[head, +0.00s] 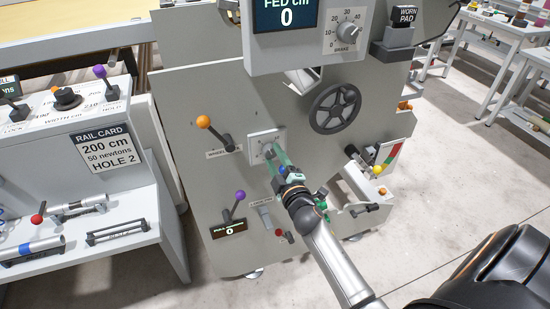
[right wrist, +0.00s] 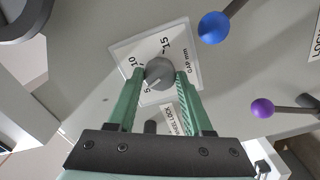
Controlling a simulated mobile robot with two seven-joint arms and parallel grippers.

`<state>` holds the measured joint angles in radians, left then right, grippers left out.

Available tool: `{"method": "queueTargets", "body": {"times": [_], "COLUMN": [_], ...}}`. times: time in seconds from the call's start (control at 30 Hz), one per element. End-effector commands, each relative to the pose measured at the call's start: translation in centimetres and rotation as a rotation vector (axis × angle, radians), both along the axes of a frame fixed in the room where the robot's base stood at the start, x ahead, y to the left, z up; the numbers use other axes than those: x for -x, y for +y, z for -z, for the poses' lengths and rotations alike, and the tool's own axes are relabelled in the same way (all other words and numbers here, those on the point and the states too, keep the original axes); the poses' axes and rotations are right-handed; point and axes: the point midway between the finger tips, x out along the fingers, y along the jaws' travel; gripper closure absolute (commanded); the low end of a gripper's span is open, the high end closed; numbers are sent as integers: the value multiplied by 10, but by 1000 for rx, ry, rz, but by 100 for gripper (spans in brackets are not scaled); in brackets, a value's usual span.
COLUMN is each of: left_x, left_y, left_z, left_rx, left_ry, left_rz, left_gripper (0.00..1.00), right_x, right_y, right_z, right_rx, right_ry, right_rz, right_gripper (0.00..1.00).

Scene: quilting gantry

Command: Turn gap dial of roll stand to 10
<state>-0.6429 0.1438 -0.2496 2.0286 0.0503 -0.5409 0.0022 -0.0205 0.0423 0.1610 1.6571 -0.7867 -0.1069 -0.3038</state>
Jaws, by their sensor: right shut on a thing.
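The gap dial is a grey round knob (right wrist: 158,73) on a white square plate (right wrist: 122,53) marked 5, 10 and 15. The white line on the knob points toward the 5 side of the scale. In the head view the dial plate (head: 254,136) sits on the grey panel of the roll stand (head: 190,85), partly hidden by my fingers. My right gripper (head: 273,150) has its green fingers on either side of the knob; in the right wrist view the gripper (right wrist: 160,75) is shut on it. My left gripper is not in view.
A lever with an orange ball (head: 203,121) stands left of the dial, and one with a purple ball (head: 240,195) below left. A dark handwheel (head: 335,108) is to the upper right. A lever with a yellow ball (head: 377,170) is farther right. Open floor lies at lower right.

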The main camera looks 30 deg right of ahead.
Motion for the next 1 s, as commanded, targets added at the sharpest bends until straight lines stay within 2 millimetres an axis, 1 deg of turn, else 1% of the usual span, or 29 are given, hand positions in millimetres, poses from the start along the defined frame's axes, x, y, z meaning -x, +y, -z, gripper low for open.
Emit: {"method": "queueTargets", "body": {"times": [0.37,0.67,0.83,1.0], "left_x": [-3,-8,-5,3], "left_y": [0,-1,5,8], "left_z": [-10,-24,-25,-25], "left_rx": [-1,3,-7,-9], "left_ry": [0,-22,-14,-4], "left_rz": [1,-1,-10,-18], "left_gripper": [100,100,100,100], "right_x": [0,0,0,0], "right_y": [1,1,2,2], "right_z": [0,-1,0,0], "right_rx": [-352,-626,-764,-876], "right_ry": [-82,-149,-182,-208], "right_rz": [1,1,1,1], "right_gripper": [100,100,100,100]}}
